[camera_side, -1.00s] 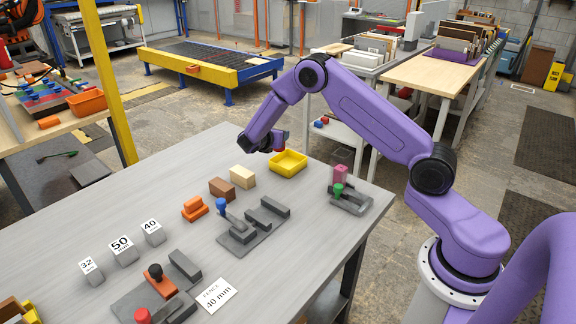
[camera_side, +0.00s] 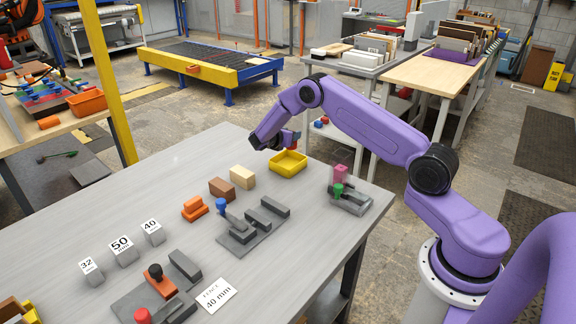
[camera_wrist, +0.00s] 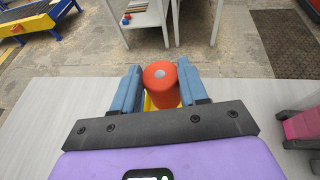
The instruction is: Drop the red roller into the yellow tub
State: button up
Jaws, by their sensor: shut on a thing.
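The red roller (camera_wrist: 161,86) is held between the two blue fingers of my gripper (camera_wrist: 163,88) in the wrist view. In the side view, my gripper (camera_side: 291,143) is at the far end of the table, with a little red of the roller (camera_side: 293,149) showing beneath it. The yellow tub (camera_side: 288,165) stands on the table just below the roller, which appears above the tub's back part. In the wrist view, only bits of the yellow tub (camera_wrist: 148,104) show behind the roller. How high the roller is above the rim is hard to tell.
A cream block (camera_side: 242,177) and a brown block (camera_side: 221,188) stand left of the tub. A grey fixture with pink and green parts (camera_side: 349,197) is to the right. The table's far edge is close behind the tub.

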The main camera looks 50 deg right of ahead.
jog(key=shift+f, duration=0.4)
jog(key=o, duration=1.2)
jog(key=v, duration=1.7)
jog(key=shift+s+a+r, duration=0.1)
jog(key=shift+a, duration=0.05)
